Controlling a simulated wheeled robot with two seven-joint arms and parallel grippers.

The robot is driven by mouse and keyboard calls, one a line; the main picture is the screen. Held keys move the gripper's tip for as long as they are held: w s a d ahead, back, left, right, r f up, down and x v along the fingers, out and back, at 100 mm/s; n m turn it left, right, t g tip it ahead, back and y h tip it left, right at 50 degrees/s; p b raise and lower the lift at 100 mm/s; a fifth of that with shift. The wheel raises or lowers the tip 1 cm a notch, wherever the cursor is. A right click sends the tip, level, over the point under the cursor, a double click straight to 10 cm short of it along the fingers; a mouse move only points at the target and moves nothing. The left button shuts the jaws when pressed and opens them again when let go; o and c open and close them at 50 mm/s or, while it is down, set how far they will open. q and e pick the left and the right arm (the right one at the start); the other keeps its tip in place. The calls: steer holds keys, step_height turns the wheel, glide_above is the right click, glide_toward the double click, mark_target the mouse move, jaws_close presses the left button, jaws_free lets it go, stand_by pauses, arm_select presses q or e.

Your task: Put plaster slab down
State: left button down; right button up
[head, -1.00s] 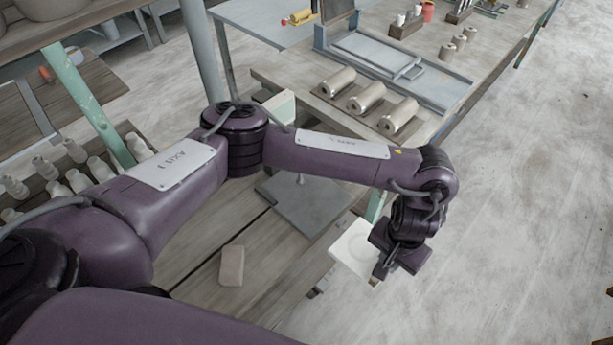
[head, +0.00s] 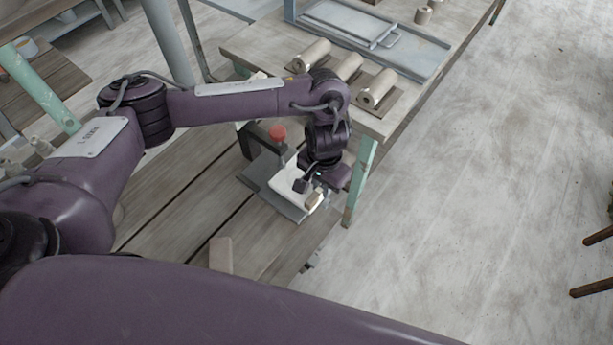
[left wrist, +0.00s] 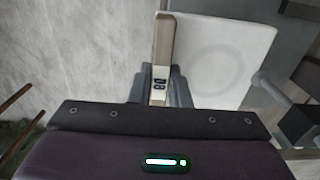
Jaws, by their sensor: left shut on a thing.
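The plaster slab (head: 284,181) is a white square plate, partly hidden by my left gripper in the head view. The slab is over a grey plate (head: 257,170) on the wooden bench. I cannot tell whether it touches the plate. My right gripper is not in view.
A red knob (head: 277,132) on a dark arm stands just behind the slab. A beige block (head: 221,254) lies on the bench (head: 180,215). Several clay rolls (head: 377,88) lie on the table behind. A green table leg (head: 359,180) stands close to the right of my gripper.

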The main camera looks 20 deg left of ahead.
arm_select(q)
steer(key=a, duration=0.2)
steer(key=w+a, duration=0.1)
steer(key=a, duration=0.1)
steer(key=shift+w, duration=0.15)
steer(key=shift+a+f, duration=0.1)
steer(key=shift+f, duration=0.65)
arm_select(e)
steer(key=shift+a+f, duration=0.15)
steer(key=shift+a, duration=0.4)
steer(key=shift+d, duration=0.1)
arm_select(q)
steer(key=c, duration=1.4)
jaws_free()
steer(key=shift+f, duration=0.1)
steer(key=shift+o, duration=0.2)
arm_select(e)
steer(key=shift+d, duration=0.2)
